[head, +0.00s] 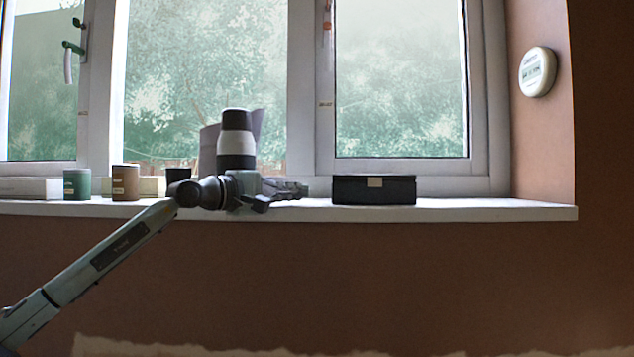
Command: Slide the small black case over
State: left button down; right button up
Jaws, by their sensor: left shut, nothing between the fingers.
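The small black case (374,191) sits on the white window sill, right of the middle of the head view. It has a pale tan label or clasp on its front. My left gripper (300,189) is just above the sill, to the left of the case, and points right towards it. Its fingers are shut and empty, and a small gap shows between the fingertips and the case. My right gripper is not in view.
The window sill (500,209) is clear right of the case up to its end. Left of my gripper stand a brown tin (125,183), a green tin (77,184) and pale boxes (30,188). The window frame (430,186) rises behind the case. A round white device (537,72) hangs on the wall.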

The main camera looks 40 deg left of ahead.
aim_at(318, 205)
pick_arm(q)
jog(key=shift+w+d+p, duration=0.3)
jog(key=shift+w+d, duration=0.4)
jog(key=shift+d, duration=0.2)
jog(key=shift+w+d+p, duration=0.25)
jog(key=shift+w+d, duration=0.4)
jog(key=shift+d, duration=0.25)
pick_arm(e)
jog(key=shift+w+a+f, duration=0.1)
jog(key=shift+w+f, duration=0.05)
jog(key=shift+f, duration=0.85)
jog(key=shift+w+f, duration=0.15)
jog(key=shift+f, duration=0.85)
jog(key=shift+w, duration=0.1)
